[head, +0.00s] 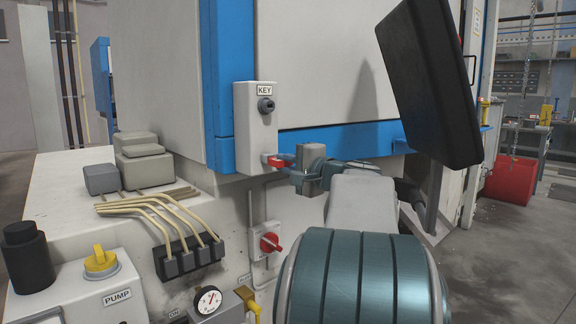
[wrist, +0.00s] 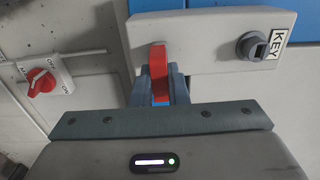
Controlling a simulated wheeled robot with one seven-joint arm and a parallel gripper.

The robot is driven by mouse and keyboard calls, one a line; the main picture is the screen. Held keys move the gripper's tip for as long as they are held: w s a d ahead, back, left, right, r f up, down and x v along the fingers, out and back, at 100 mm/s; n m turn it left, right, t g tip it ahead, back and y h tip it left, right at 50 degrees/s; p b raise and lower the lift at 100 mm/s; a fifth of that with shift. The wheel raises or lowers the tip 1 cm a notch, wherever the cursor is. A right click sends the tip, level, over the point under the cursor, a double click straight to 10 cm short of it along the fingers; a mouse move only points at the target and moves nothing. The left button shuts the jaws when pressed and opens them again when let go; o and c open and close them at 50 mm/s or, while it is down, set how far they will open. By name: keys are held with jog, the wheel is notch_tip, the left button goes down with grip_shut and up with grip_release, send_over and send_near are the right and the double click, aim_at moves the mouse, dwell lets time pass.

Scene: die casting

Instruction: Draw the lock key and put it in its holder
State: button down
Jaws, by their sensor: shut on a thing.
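A red key (head: 274,162) is between the fingers of my gripper (head: 282,162) at the lower part of a pale box (head: 254,115) on the machine. In the wrist view the red key (wrist: 158,70) stands between both fingers of my gripper (wrist: 160,88), which is shut on it. The key's far end overlaps the box (wrist: 200,35); I cannot tell whether it is in the box or just in front. A dark round socket (head: 266,105) with a square opening sits higher on the box by a KEY label (head: 265,90). The socket also shows in the wrist view (wrist: 252,46), and nothing is in it.
A red rotary switch (head: 269,243) is on the wall below the box; it also shows in the wrist view (wrist: 41,82). A black screen (head: 430,80) hangs to the right. Cables (head: 150,208), a gauge (head: 207,300) and a pump knob (head: 100,262) are at lower left.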

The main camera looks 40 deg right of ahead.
jog(key=shift+w, duration=0.35)
jog(key=c, duration=1.3)
grip_release()
jog(key=shift+c, duration=0.2)
jog(key=s+d+p, duration=0.1)
jog(key=s+p, duration=0.1)
jog(key=s, duration=1.1)
jog(key=shift+s, duration=0.4)
